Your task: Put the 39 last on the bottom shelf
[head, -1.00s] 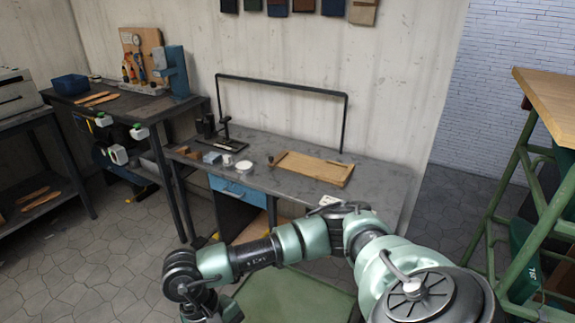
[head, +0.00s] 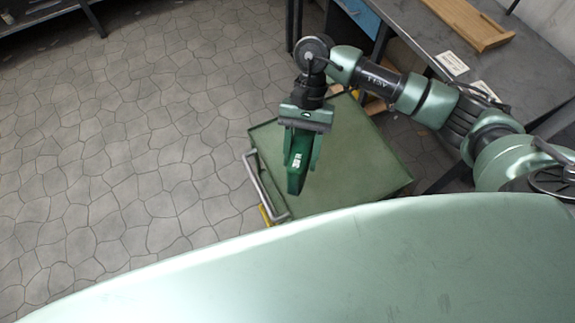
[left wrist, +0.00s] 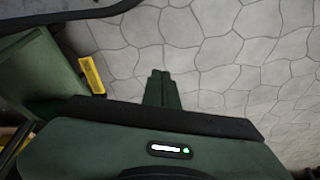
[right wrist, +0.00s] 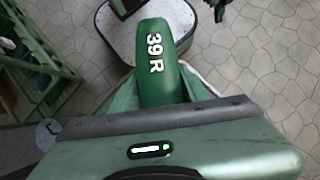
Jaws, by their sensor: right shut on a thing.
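The bottom shelf cannot be made out for certain; a green frame with shelf bars (right wrist: 35,75) stands at the left of the right wrist view.
The green trolley (head: 350,165) has a bare top and a metal handle on its left. A grey workbench (head: 535,70) with a wooden board (head: 470,22) stands behind it at the right. The tiled floor (head: 130,150) at left is clear.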

